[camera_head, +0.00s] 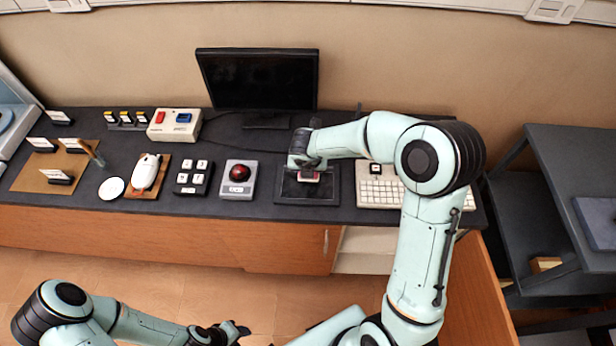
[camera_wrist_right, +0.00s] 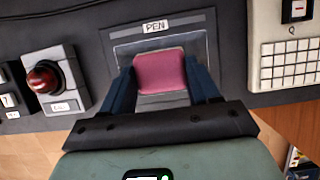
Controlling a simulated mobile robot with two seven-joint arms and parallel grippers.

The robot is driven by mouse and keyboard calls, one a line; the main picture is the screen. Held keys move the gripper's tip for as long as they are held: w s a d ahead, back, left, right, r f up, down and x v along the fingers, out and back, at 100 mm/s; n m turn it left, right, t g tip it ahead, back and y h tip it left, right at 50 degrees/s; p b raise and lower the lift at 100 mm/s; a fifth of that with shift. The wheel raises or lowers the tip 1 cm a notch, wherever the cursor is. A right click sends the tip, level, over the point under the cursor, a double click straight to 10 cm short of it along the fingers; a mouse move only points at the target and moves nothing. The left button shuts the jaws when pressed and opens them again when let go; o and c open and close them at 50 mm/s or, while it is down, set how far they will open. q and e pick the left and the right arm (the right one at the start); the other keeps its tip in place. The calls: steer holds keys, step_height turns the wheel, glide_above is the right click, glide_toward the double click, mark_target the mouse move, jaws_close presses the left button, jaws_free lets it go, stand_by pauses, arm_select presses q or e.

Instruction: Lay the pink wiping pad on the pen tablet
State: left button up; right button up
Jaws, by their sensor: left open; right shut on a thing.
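The pink wiping pad (camera_wrist_right: 160,72) is between the two fingers of my right gripper (camera_wrist_right: 163,88), which is shut on it. The pen tablet (camera_wrist_right: 124,49), a dark flat panel with a "PEN" label, lies behind the pad in the right wrist view. In the head view the right gripper (camera_head: 308,171) is over the tablet (camera_head: 308,196) and hides part of it. Only a small bit of the pad shows there. I cannot tell whether the pad touches the tablet. My left gripper (camera_head: 236,331) is open and empty, low in front of the counter.
On the counter (camera_head: 140,217), a red trackball (camera_head: 239,178) stands left of the tablet and a white keyboard (camera_head: 380,188) right of it. A black monitor (camera_head: 258,80) stands behind. A key block (camera_head: 194,177) and a white mouse (camera_head: 146,172) are farther left.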

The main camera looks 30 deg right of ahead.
steer(key=shift+w+f, duration=0.25)
steer(key=shift+f, duration=0.4)
step_height(320, 180, down, 3)
steer(key=shift+r+b, duration=0.1)
steer(key=shift+b, duration=0.45)
steer(key=shift+s+f, duration=0.1)
steer(key=shift+f, duration=0.2)
arm_select(q)
steer(key=shift+s+f, duration=0.65)
steer(key=shift+f, duration=0.25)
steer(key=shift+w, duration=0.1)
arm_select(e)
steer(key=shift+f, duration=0.15)
steer(key=o, duration=0.6)
steer(key=shift+f, duration=0.1)
steer(key=o, duration=0.4)
arm_select(q)
steer(key=shift+f, duration=0.1)
